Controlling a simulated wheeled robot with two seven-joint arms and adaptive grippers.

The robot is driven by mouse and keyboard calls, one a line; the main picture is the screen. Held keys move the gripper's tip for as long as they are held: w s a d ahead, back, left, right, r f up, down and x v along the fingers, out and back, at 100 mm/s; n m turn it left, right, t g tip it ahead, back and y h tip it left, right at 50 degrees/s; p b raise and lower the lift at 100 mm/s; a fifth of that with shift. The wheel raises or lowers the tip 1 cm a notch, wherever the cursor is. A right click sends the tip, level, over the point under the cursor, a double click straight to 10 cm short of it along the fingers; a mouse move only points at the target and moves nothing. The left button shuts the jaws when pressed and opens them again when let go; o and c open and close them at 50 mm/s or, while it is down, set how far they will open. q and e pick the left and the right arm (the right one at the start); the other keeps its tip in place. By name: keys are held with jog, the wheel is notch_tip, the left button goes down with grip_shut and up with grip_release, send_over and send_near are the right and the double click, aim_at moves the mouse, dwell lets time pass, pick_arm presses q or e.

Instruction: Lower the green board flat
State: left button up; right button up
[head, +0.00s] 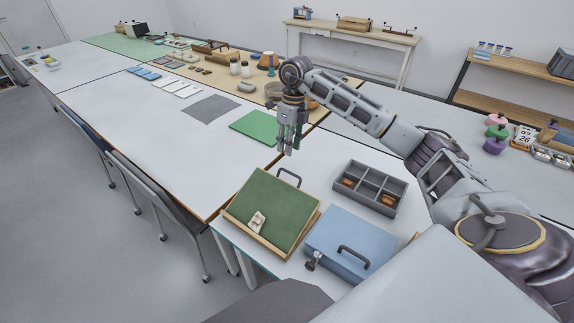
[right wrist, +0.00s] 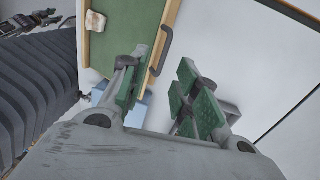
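The green board (head: 268,210) sits in a wooden frame at the near end of the table and looks tilted, though its exact slope is hard to tell. A dark handle (head: 290,176) stands at its far edge. A pale sherd-like piece (head: 257,221) lies on its face. My right gripper (head: 287,149) points down above and beyond the handle, open and empty. In the right wrist view, its green-padded fingers are spread, and the board's handle (right wrist: 163,52) shows beside the left finger, not gripped.
A blue case (head: 335,243) with a dark handle lies right of the board. A grey compartment tray (head: 351,202) with brown pieces stands behind it. A flat green mat (head: 255,126) lies farther back. White table around the handle is clear.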

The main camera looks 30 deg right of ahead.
jog(key=shift+w+d+r, duration=0.1)
jog(key=shift+d+r, duration=0.05)
jog(key=shift+r, duration=0.75)
jog(key=shift+d+r, duration=0.1)
jog(key=shift+r, duration=0.75)
jog(key=shift+c, duration=0.5)
jog(key=shift+r, duration=0.1)
jog(key=c, duration=0.4)
jog(key=shift+d+r+p, duration=0.25)
jog(key=shift+d+p, duration=0.05)
grip_shut()
pick_arm(q)
jog(key=shift+s+a+r, duration=0.15)
jog(key=shift+s, duration=0.25)
jog(key=shift+s+a+r, duration=0.1)
jog(key=shift+s, duration=0.25)
pick_arm(e)
jog(key=m, duration=0.6)
jog(key=s+m, duration=0.1)
jog(key=m, duration=0.5)
jog(key=a+r+m, duration=0.1)
jog(key=m, duration=0.5)
jog(key=shift+s+y, duration=0.15)
jog(key=shift+y, duration=0.25)
